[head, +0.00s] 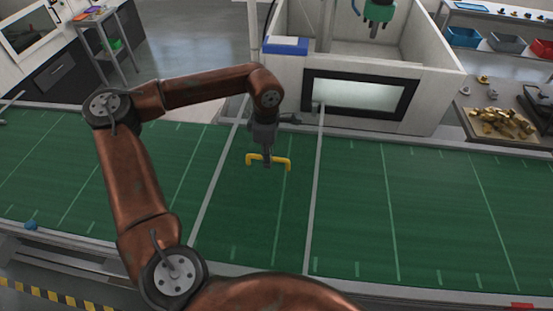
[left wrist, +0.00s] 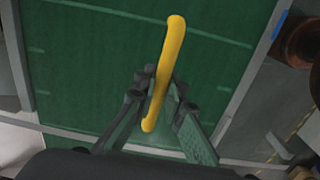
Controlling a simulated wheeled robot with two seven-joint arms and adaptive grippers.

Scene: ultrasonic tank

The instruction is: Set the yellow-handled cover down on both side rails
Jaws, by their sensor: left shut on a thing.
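The yellow handle (head: 268,160) of the cover is a short bar with bent ends, over the green surface in the middle of the head view. My left gripper (head: 267,158) points down and is shut on the handle's middle. In the left wrist view the yellow handle (left wrist: 168,65) passes between the fingertips of my left gripper (left wrist: 162,96). The cover's panel does not stand out from the green around it, so I cannot tell its edges or height. Two pale grey strips, left (head: 208,190) and right (head: 314,190), run on either side of the handle. My right gripper is not in view.
A white-walled tank (head: 440,95) with a dark-framed window (head: 360,93) stands behind the green surface (head: 430,215). A blue-and-white box (head: 286,46) is at its left corner. A tray of brass-coloured parts (head: 500,124) lies at right. The green surface is mostly clear.

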